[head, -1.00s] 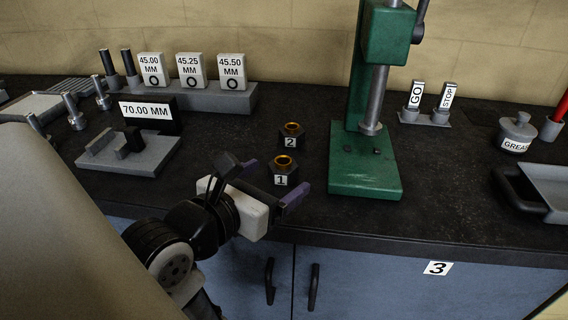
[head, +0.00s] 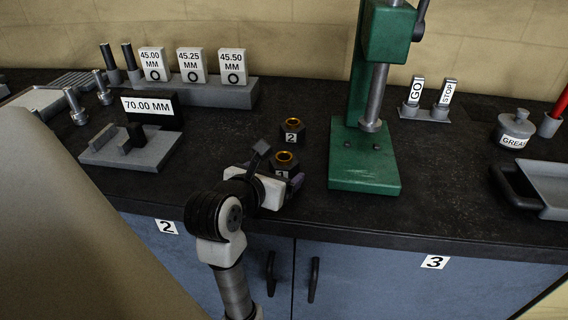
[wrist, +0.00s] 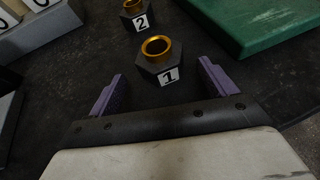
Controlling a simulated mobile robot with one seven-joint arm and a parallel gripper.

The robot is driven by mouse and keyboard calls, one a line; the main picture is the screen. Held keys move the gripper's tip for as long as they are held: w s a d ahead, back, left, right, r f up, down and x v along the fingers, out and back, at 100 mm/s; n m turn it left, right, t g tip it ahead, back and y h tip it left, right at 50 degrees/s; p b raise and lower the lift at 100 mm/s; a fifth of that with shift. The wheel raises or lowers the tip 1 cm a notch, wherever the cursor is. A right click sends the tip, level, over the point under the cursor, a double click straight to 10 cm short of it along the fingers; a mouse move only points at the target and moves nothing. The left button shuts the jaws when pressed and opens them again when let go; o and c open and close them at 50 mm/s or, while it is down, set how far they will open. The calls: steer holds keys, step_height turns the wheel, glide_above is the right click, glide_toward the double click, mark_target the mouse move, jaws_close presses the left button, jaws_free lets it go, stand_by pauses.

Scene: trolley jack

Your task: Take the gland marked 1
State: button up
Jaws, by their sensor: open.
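The gland marked 1 (wrist: 157,62) is a dark hexagonal block with a brass ring on top and a white label. It stands upright on the dark bench; in the head view (head: 284,160) my gripper partly hides it. My gripper (wrist: 160,88) is open, its two purple fingers pointing towards the gland. In the wrist view the gland lies ahead of the fingers, about midway between their lines. In the head view my gripper (head: 278,180) is right in front of it. The similar gland marked 2 (head: 292,131) stands just behind.
A green press (head: 364,165) stands close to the right of the glands. A grey block with size-marked tags (head: 205,92) and a 70.00 MM gauge (head: 150,106) are at the left. GO and STOP levers (head: 428,108) and a grease pot (head: 514,130) are at the right.

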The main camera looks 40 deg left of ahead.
mark_target(278, 171)
steer(key=shift+x, duration=1.55)
steer(key=shift+d, duration=0.1)
steer(key=shift+c, duration=0.3)
steer(key=shift+r, duration=0.1)
steer(key=c, duration=1.4)
steer(key=shift+r, duration=0.15)
step_height(278, 171, up, 20)
steer(key=shift+f, duration=0.15)
